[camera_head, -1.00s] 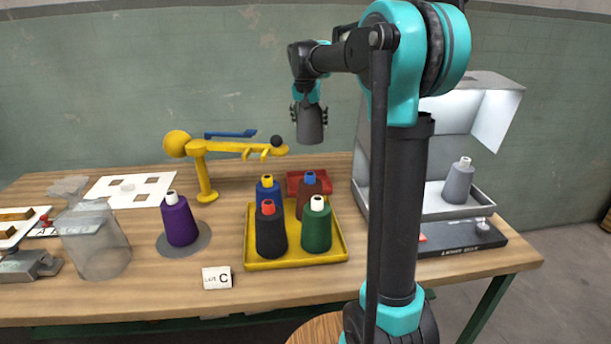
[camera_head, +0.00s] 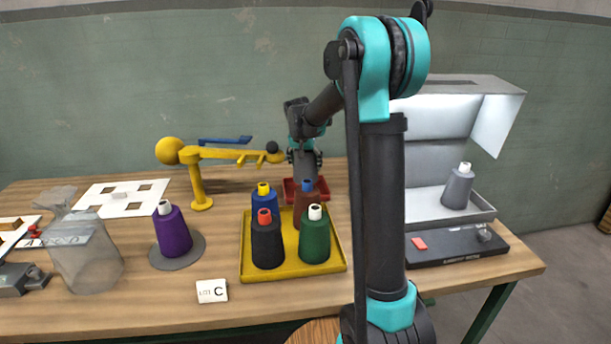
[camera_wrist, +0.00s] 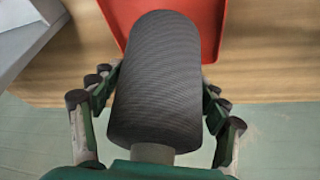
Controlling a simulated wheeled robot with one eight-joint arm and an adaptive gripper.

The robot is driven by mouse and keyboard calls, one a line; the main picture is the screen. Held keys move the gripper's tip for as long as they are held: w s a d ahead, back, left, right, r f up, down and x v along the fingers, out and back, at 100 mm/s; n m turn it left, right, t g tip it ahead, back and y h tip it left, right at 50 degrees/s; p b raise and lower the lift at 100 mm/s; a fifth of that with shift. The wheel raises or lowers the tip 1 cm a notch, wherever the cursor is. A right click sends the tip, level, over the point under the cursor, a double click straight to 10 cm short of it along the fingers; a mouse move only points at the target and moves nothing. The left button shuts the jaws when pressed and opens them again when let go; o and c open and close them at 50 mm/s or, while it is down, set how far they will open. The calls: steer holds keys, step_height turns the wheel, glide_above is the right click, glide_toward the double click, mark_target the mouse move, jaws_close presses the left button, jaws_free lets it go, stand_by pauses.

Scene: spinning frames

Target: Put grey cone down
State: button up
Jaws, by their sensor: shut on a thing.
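My gripper (camera_head: 305,157) is shut on a dark grey cone (camera_head: 304,171), held over the red tray (camera_head: 290,190) behind the yellow tray. The wrist view shows the ribbed grey cone (camera_wrist: 155,80) between the fingers of my gripper (camera_wrist: 158,105), its far end over the red tray (camera_wrist: 215,25). I cannot tell whether it touches the tray floor. Its lower part is hidden in the head view behind a brown cone.
The yellow tray (camera_head: 333,266) holds blue, brown, black and green cones close in front. A yellow stand (camera_head: 198,185) with an arm is at left. A purple cone (camera_head: 172,232) stands on a grey disc. Another grey cone (camera_head: 457,187) stands in the light box at right.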

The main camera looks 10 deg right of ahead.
steer(key=shift+f, duration=2.35)
steer(key=o, duration=1.7)
steer(key=shift+f, duration=0.1)
steer(key=v, duration=1.2)
steer(key=shift+s, duration=0.1)
